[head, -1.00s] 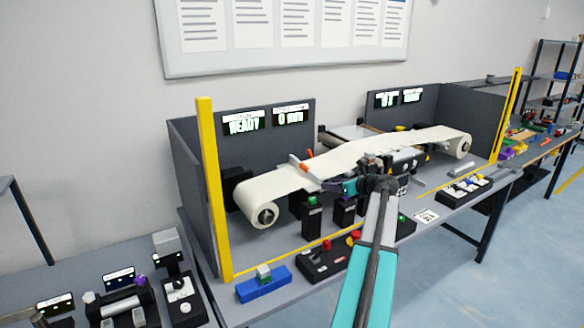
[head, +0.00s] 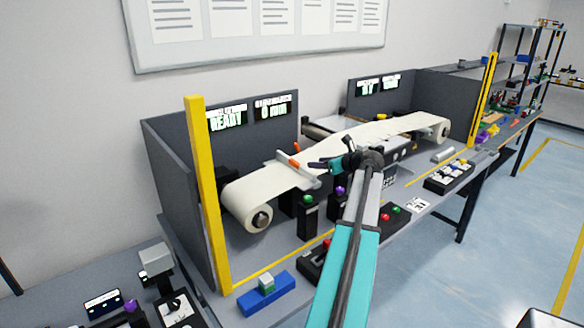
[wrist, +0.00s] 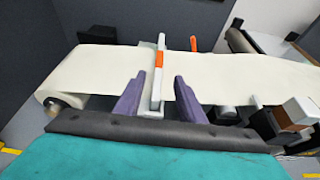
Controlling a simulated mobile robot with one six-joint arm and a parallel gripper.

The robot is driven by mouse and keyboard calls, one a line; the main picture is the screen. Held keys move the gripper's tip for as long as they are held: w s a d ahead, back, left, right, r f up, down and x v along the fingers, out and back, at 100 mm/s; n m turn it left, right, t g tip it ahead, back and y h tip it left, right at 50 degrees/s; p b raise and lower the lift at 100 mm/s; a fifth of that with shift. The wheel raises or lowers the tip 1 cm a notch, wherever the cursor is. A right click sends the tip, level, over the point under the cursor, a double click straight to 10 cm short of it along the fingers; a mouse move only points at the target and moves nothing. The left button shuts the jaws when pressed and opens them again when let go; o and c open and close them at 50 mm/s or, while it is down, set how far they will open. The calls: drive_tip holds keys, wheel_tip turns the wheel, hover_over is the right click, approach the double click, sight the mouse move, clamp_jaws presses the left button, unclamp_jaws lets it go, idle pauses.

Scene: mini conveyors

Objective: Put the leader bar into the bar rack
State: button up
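A pale bar with an orange middle (wrist: 158,60) lies across the cream web (wrist: 90,68); it looks like the leader bar, and it also shows in the head view (head: 284,160). My gripper (wrist: 156,90) is open, its two purple fingers apart on either side of the bar's near part. A gap shows on the finger sides, and the fingers do not appear shut on it. In the head view my gripper (head: 322,164) is over the web's near edge, right of the bar. I cannot tell which thing is the bar rack.
A roll (head: 248,208) carries the web's left end. A yellow post (head: 207,195) and grey panels bound the station on the left. Black button boxes (head: 307,220) and a blue block (head: 266,293) stand along the front. An orange lever (wrist: 194,44) stands right of the bar.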

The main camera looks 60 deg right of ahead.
drive_tip(key=shift+w, duration=0.1)
drive_tip(key=p, duration=0.2)
approach(297, 163)
drive_tip(key=x, duration=0.3)
drive_tip(key=shift+d, duration=0.1)
drive_tip(key=shift+w+d+f, duration=0.1)
drive_tip(key=shift+w+f, duration=0.15)
drive_tip(key=shift+w, duration=0.2)
drive_tip(key=shift+w+p, duration=0.1)
drive_tip(key=shift+p, duration=0.2)
drive_tip(key=shift+p+x, duration=0.65)
drive_tip(key=shift+x, duration=0.25)
drive_tip(key=shift+p+x, duration=0.7)
drive_tip(key=shift+x, duration=0.95)
